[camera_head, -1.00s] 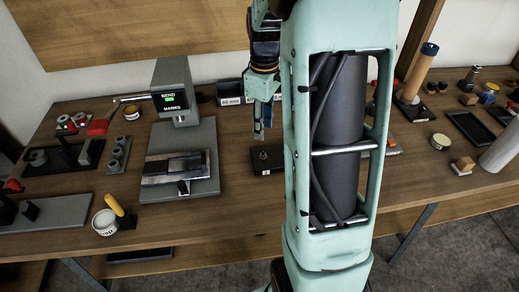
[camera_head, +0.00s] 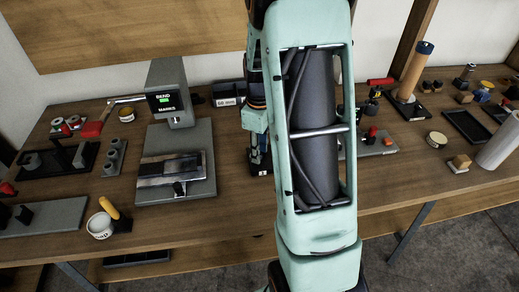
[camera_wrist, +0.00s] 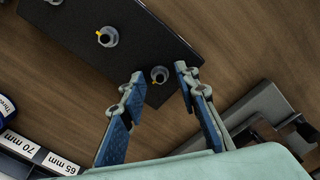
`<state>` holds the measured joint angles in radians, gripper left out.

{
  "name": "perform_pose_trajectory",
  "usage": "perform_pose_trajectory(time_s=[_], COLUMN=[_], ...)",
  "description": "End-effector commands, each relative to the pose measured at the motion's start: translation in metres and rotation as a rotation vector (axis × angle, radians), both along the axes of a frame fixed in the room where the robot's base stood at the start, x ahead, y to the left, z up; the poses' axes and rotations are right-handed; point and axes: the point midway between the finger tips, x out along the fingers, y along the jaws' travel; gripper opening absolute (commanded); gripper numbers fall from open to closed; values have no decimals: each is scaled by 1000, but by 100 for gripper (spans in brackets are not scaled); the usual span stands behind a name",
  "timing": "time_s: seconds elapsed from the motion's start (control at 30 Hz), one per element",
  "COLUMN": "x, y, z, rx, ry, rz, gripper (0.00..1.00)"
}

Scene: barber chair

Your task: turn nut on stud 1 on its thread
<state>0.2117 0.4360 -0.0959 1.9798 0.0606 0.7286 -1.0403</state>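A black plate (camera_wrist: 135,30) fills the upper middle of the wrist view. A grey round fitting with a yellow mark (camera_wrist: 107,38) sits on it. A smaller grey fitting (camera_wrist: 160,75) sits near the plate's lower end. A third fitting (camera_wrist: 55,2) is cut off at the top edge. I cannot tell which one is stud 1, or tell nut from stud. My gripper (camera_wrist: 160,78) is open, its two blue fingers apart on either side of the smaller fitting. No contact shows. In the head view my gripper (camera_head: 260,163) is low over the plate, which is mostly hidden.
Bins labelled 70 mm and 65 mm (camera_wrist: 40,152) lie at lower left of the wrist view. A grey fixture (camera_wrist: 262,115) is at lower right. In the head view a press with a lit display (camera_head: 172,100) stands left of my arm. Bare wood shows between them.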

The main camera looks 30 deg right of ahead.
Motion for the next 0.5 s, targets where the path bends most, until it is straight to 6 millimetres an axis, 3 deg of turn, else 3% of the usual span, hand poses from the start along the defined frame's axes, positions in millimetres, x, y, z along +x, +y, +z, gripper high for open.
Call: perform_pose_trajectory(time_s=[0.03, 0.23, 0.5], x=[0, 0, 0], y=[0, 0, 0], z=[0, 0, 0], rx=[0, 0, 0], ry=[0, 0, 0], rz=[0, 0, -11], gripper=[21, 0, 0])
